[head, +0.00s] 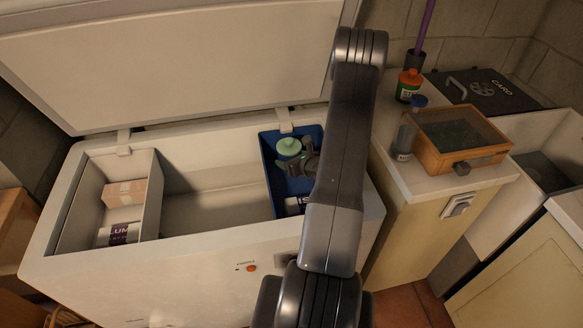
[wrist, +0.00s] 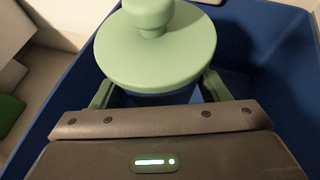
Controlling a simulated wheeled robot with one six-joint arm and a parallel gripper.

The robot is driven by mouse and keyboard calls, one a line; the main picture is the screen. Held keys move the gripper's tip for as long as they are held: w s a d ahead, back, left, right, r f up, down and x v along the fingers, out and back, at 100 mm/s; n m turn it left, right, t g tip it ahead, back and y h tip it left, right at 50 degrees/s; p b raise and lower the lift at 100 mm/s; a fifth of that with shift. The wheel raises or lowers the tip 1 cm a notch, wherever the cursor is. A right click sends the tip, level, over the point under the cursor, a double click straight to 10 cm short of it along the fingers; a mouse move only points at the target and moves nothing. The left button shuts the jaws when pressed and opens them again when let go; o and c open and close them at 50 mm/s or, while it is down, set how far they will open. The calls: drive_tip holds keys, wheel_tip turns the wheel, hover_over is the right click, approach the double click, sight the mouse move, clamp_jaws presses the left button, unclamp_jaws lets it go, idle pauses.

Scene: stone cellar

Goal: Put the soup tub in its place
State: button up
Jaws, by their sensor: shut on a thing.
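The soup tub, with a round pale green lid and knob, shows in the head view (head: 289,147) at the blue bin in the chest freezer's right end. In the wrist view the lid (wrist: 155,50) fills the top middle, and the tub's body is mostly hidden below it. My gripper (head: 303,160) is shut on the tub, with one finger on each side under the lid. The blue bin (head: 267,178) surrounds the tub in the wrist view (wrist: 270,60). I cannot tell whether the tub touches the bin's floor.
The freezer lid (head: 180,60) stands open behind. A left compartment holds a pinkish box (head: 125,193) and a white labelled roll (head: 119,234). The freezer's middle (head: 205,200) is clear. A counter on the right carries an orange-capped jar (head: 409,86) and a wooden glass-topped case (head: 440,158).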

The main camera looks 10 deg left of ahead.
drive_tip(key=shift+f, duration=1.95)
drive_tip(key=shift+f+b, duration=0.3)
drive_tip(key=shift+b, duration=0.05)
drive_tip(key=shift+f+b, duration=0.35)
drive_tip(key=shift+b, duration=0.15)
drive_tip(key=o, duration=1.1)
drive_tip(key=shift+r, duration=0.1)
